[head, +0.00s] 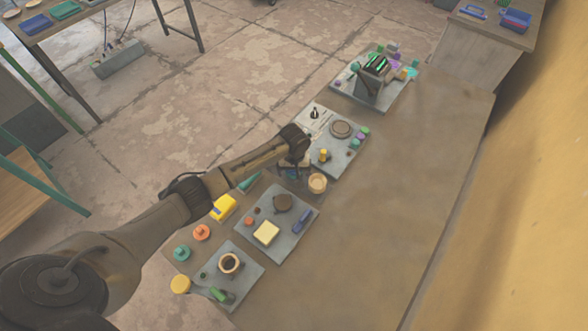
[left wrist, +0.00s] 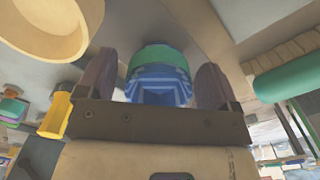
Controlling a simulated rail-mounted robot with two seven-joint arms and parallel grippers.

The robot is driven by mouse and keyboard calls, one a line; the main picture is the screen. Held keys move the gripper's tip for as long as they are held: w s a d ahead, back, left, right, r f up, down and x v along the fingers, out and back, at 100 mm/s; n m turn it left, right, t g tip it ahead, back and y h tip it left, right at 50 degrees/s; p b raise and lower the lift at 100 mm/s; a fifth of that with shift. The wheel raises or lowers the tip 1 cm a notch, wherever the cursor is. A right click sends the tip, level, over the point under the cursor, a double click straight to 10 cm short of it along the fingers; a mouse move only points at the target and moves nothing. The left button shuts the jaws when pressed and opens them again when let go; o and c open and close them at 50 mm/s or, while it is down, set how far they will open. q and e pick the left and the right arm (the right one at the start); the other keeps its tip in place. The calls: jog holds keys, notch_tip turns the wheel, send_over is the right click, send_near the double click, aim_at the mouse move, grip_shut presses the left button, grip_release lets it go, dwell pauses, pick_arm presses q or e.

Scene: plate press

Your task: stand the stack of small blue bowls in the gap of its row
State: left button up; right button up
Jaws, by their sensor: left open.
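My left gripper (head: 294,160) is over the table between the middle grey plate and the plate behind it. In the left wrist view my left gripper (left wrist: 155,78) is open, one dark finger on each side of a ribbed blue stack (left wrist: 158,83) with a green band. This looks like the stack of small blue bowls. I cannot tell whether the fingers touch it. In the head view the gripper and forearm mostly hide the stack. The gap in its row cannot be made out. My right gripper is not in view.
A tan bowl (head: 317,183) stands close to the gripper, also at the left wrist view's top left (left wrist: 45,25). A yellow piece (head: 323,155) stands nearby. The middle plate (head: 284,248) holds a cream block (head: 266,232). The table's right side is clear.

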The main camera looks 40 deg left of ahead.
pick_arm(q)
jog(key=shift+r, duration=0.1)
notch_tip(320, 180, up, 10)
jog(key=shift+r+p, duration=0.15)
jog(key=shift+p, duration=0.85)
jog(key=shift+r, duration=0.9)
jog(key=shift+d, duration=0.1)
